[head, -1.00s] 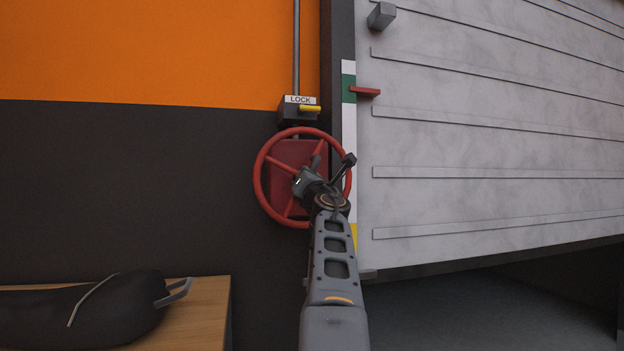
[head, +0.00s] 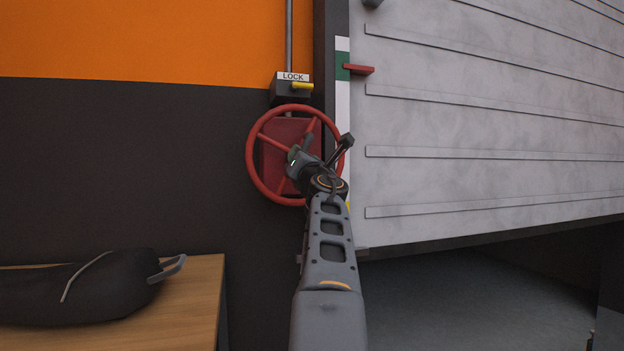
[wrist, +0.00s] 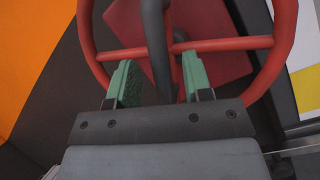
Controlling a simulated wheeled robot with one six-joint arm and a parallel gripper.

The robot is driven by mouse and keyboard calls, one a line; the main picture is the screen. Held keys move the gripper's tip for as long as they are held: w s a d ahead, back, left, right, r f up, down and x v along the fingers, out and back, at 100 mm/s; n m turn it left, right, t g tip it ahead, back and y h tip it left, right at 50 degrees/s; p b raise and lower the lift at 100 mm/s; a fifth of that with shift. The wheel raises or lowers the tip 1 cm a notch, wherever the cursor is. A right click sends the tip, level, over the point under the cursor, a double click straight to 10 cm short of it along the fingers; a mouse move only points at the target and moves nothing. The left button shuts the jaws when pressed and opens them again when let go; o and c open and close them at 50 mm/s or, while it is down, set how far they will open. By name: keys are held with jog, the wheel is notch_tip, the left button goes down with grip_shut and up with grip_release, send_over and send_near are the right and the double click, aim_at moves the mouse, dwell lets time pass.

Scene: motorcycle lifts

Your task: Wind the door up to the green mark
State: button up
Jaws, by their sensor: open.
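The red handwheel (head: 252,165) is on the dark wall left of the door. The grey door (head: 480,130) is partly raised, with a dark gap under it. Its red pointer (head: 360,69) is level with the green mark (head: 342,66) on the white strip. My gripper (head: 297,160) is in front of the wheel's middle. In the wrist view its green fingertips (wrist: 154,80) are open, with the wheel's dark handle (wrist: 158,45) showing between them. I cannot tell whether they touch it. My arm hides part of the wheel's lower right.

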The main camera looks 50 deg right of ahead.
jog(key=b+v, duration=0.2)
jog(key=v, duration=0.9)
jog(key=shift+s, duration=0.15)
